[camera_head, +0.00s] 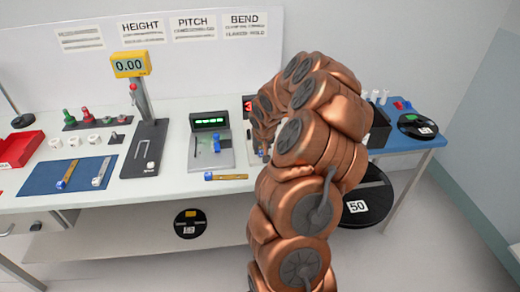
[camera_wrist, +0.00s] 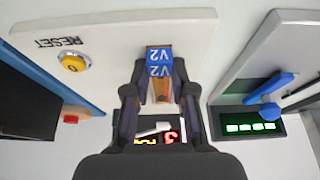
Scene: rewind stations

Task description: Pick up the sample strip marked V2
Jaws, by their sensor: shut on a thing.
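The sample strip marked V2 (camera_wrist: 159,62) shows its blue labelled end in the wrist view, with a brownish part of it running down between my fingers. My gripper (camera_wrist: 160,92) is shut on it. The strip lies over a pale device panel (camera_wrist: 105,45); I cannot tell whether it touches it. In the head view my own copper arm covers the gripper and most of the station there.
A yellow RESET button (camera_wrist: 74,63) sits beside the strip. The station with a green display (camera_head: 210,121) stands to the left, a loose strip (camera_head: 226,177) in front. A blue mat (camera_head: 38,176) with two strips lies further left; a black bin (camera_head: 380,128) is at right.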

